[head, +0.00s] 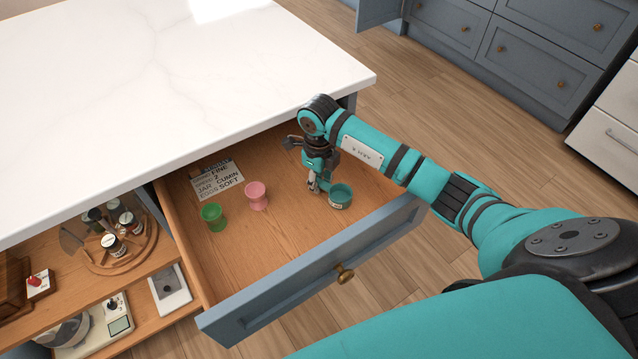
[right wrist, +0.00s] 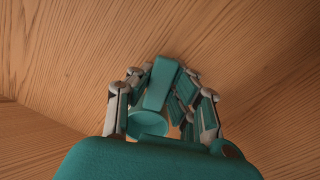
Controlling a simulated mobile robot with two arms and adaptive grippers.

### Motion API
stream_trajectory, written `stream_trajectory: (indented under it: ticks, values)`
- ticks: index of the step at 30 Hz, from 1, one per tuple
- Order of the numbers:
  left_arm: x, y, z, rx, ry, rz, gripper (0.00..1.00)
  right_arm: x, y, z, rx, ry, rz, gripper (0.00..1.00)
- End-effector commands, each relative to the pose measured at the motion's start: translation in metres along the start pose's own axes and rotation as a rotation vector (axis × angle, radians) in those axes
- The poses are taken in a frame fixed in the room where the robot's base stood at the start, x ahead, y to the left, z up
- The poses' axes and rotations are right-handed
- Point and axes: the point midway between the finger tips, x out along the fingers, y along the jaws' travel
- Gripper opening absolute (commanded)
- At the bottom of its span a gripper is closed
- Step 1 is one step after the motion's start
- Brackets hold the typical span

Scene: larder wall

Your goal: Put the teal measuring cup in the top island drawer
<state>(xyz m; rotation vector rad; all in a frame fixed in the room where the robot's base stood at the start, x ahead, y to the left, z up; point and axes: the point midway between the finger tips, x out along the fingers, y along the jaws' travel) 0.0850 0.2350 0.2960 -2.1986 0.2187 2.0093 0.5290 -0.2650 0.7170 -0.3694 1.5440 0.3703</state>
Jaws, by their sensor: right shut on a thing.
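The teal measuring cup (head: 341,196) is inside the open top island drawer (head: 290,240), near its right end. My right gripper (head: 318,187) reaches down into the drawer and is shut on the cup, beside its bowl. In the right wrist view the cup's handle (right wrist: 161,84) stands between the fingers of the gripper (right wrist: 165,105), with the round bowl (right wrist: 148,124) next to them. Wooden drawer boards lie close around it. I cannot tell whether the cup touches the drawer floor. My left gripper does not show.
A green cup (head: 213,217), a pink cup (head: 257,195) and a printed card (head: 217,178) lie in the drawer to the left. The white countertop (head: 170,80) overhangs behind. The drawer front (head: 310,272) is nearest me. Open shelves below hold a round spice tray (head: 115,255).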

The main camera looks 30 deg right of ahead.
Motion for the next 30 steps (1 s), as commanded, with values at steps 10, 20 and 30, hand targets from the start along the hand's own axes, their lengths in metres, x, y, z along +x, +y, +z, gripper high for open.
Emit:
stream_trajectory:
  ticks: [10, 20, 30]
  values:
    - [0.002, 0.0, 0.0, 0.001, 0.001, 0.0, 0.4, 0.003, 0.0, 0.0, 0.001, 0.0, 0.0, 0.3]
    - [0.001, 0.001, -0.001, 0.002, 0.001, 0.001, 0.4, 0.002, 0.0, 0.0, 0.0, 0.0, 0.001, 0.38]
    - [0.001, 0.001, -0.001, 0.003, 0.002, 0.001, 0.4, -0.049, -0.001, 0.001, 0.0, -0.005, -0.004, 0.38]
